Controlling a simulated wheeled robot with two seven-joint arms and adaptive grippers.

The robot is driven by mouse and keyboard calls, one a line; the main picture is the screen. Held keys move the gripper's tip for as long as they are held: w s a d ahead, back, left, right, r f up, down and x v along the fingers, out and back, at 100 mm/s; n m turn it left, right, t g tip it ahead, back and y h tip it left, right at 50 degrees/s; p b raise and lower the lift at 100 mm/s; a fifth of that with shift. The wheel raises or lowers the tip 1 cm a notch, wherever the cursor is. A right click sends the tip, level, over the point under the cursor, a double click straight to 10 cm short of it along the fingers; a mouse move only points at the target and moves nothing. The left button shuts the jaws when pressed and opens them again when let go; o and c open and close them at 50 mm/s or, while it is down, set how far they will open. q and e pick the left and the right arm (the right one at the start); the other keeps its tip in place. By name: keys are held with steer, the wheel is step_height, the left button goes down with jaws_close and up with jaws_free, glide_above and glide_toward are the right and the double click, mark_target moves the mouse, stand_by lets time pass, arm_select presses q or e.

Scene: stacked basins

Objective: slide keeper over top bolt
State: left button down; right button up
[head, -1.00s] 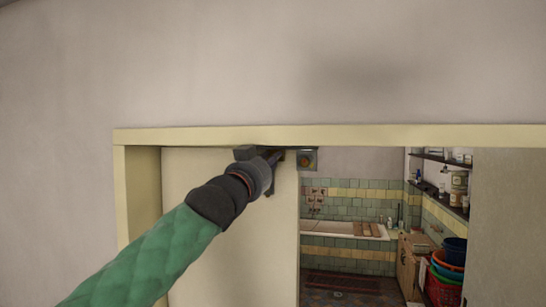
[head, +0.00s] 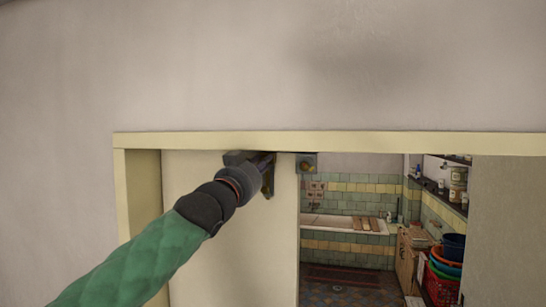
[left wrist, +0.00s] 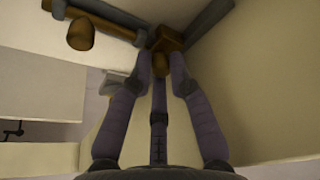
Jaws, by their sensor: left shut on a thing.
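In the left wrist view, the two purple fingers of my left gripper (left wrist: 161,66) are closed in on a small brown knob under a brown block (left wrist: 169,40), which looks like the keeper. A brown bar with a rounded knob (left wrist: 82,34), which looks like the bolt, lies to its upper left, apart from the fingers. In the head view, my left gripper (head: 268,176) is at the top of the cream door panel (head: 225,215), just under the lintel. A small grey fitting with a brassy knob (head: 307,163) shows right of it. My gripper hides part of the hardware. My right gripper is not in view.
A yellow lintel (head: 350,143) runs close above my gripper. Right of the panel is an open doorway into a tiled bathroom with a bathtub (head: 340,223), wall shelves (head: 443,192) and stacked basins (head: 445,268).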

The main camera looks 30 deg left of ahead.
arm_select(q)
steer(key=shift+r+b, duration=0.1)
steer(key=shift+b, duration=0.2)
stand_by(0.7)
steer(key=c, duration=1.1)
jaws_free()
steer(key=shift+d, duration=0.1)
steer(key=shift+s, duration=0.15)
steer(key=shift+s+d+b, duration=0.2)
steer(key=shift+s+b, duration=0.3)
steer(key=shift+s, duration=0.3)
steer(key=shift+s+d+b, duration=0.2)
steer(key=shift+s+b, duration=0.3)
steer(key=shift+s, duration=0.25)
steer(key=shift+s+d+b, duration=0.2)
steer(key=shift+s+b, duration=0.3)
steer(key=shift+s, duration=0.3)
